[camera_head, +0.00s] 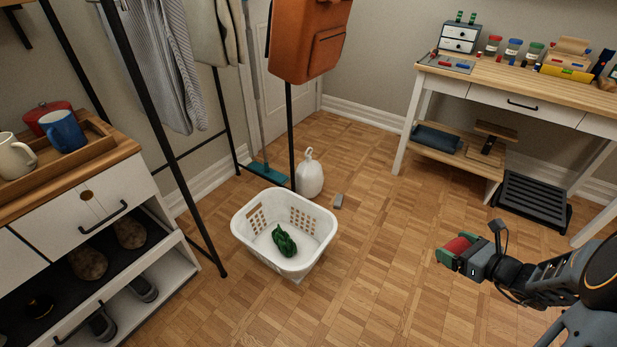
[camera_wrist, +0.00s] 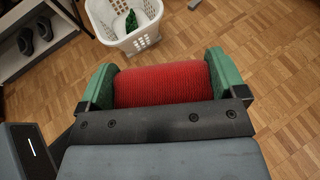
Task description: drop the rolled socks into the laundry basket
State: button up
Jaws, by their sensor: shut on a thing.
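The rolled socks (camera_wrist: 162,86) are a red ribbed roll, held crosswise between the green fingers of my gripper (camera_wrist: 160,82) in the wrist view. In the head view the red socks (camera_head: 457,245) show at the tip of my gripper (camera_head: 459,253) at the right, above open floor. My gripper is shut on them. The white laundry basket (camera_head: 257,258) stands on the floor in the middle of the head view, left of my gripper and apart from it. A crumpled dark green cloth (camera_head: 284,241) lies inside it. The basket also shows at the top of the wrist view (camera_wrist: 141,42).
A clothes rack (camera_head: 164,150) and shoe cabinet (camera_head: 88,213) stand left. A desk (camera_head: 452,88) stands at the back right. The floor between basket and gripper is clear.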

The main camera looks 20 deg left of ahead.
aim_at(265, 248)
jog(key=i, duration=1.75)
jog(key=u, duration=3.5)
